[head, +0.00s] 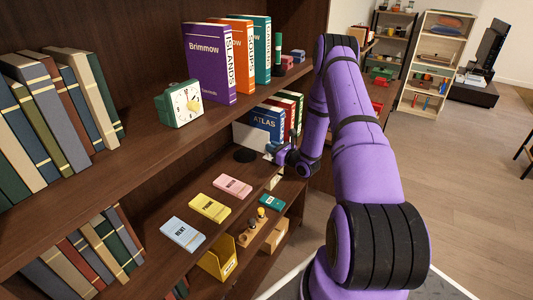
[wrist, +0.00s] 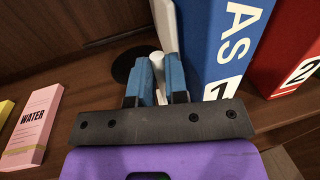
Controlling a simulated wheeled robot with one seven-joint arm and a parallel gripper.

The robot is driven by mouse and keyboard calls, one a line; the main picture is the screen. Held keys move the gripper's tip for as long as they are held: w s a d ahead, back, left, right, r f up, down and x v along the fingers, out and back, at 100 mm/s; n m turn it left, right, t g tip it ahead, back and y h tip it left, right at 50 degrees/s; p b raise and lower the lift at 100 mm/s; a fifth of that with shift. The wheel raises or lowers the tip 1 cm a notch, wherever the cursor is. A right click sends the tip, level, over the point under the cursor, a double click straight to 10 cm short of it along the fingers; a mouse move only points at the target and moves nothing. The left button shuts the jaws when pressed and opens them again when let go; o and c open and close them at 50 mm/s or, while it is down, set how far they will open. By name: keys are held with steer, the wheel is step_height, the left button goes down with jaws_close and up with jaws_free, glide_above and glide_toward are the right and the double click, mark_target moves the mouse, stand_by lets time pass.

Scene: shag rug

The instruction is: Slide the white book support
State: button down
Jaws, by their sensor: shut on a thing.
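The white book support (head: 243,134) stands upright on the middle shelf, against the left side of the blue ATLAS book (head: 267,122). In the wrist view its white plate (wrist: 165,28) rises beside the blue book (wrist: 215,45). My gripper (head: 272,149) is at the shelf's front, low beside the books. In the wrist view the blue fingers of my gripper (wrist: 160,82) are closed around a white upright part of the support. The lower part of the support is hidden by the fingers.
A black disc (head: 245,155) lies on the shelf left of the support. Pink (head: 232,186), yellow (head: 210,207) and light blue (head: 182,234) booklets lie farther left. A red book (wrist: 290,50) stands right of the blue one. The upper shelf overhangs.

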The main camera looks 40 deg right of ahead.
steer(key=shift+d, duration=0.25)
steer(key=c, duration=1.1)
jaws_free()
steer(key=shift+w+d, duration=0.1)
steer(key=s, duration=0.3)
steer(key=s+d, duration=0.1)
steer(key=s, duration=0.6)
steer(key=shift+s+d, duration=0.25)
steer(key=shift+s, duration=0.1)
